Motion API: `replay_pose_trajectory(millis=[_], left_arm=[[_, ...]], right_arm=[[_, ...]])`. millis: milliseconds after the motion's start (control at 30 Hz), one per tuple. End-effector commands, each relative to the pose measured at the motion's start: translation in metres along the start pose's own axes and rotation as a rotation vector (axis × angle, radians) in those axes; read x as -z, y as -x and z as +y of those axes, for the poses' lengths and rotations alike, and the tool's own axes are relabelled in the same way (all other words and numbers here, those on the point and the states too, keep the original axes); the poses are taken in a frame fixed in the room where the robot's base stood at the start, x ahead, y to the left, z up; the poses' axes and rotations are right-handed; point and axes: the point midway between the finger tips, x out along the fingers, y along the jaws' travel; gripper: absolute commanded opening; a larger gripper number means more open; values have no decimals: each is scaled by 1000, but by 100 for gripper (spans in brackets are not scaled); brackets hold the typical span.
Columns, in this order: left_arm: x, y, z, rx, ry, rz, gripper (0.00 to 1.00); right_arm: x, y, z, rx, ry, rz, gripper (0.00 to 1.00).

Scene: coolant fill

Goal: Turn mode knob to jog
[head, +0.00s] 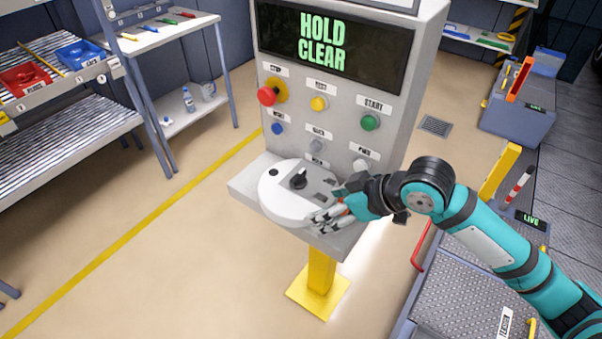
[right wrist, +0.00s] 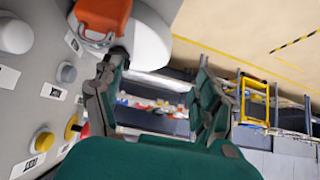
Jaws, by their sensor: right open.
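A black knob (head: 298,180) stands on a round white plate (head: 279,205) on the console's sloping shelf; I cannot read which mode it points to. My right gripper (head: 322,217) is at the plate's front right edge, to the right of and nearer than the knob. In the right wrist view its two fingers (right wrist: 160,98) are spread with nothing between them. An orange part (right wrist: 103,18) by the white plate (right wrist: 150,38) lies just beyond one finger; in the head view the hand mostly hides it. My left gripper is out of view.
The console (head: 395,95) carries a display (head: 322,40) reading "HOLD CLEAR". Above the shelf are a red stop button (head: 267,96), a yellow button (head: 319,103), a green start button (head: 370,122) and a blue button (head: 278,128). Open floor lies to the left.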

Motion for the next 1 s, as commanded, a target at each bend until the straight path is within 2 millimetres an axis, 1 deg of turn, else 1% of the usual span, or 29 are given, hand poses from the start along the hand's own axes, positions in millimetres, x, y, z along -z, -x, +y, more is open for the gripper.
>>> replay_pose_trajectory(millis=[33,200,333,467,567,667,767,1000], left_arm=[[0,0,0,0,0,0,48],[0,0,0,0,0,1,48],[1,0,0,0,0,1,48],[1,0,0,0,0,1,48],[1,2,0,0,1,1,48],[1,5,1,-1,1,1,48],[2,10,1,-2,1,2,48],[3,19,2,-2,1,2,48]], right_arm=[[11,10,16,-11,14,-1,73],[37,41,51,-12,5,4,73],[48,58,66,-17,-14,12,73],[52,62,71,-15,-24,17,73],[53,55,71,-14,-25,17,73],[54,40,71,-12,-25,16,73],[55,20,71,-12,-25,16,73],[56,-34,71,-13,-24,16,73]])
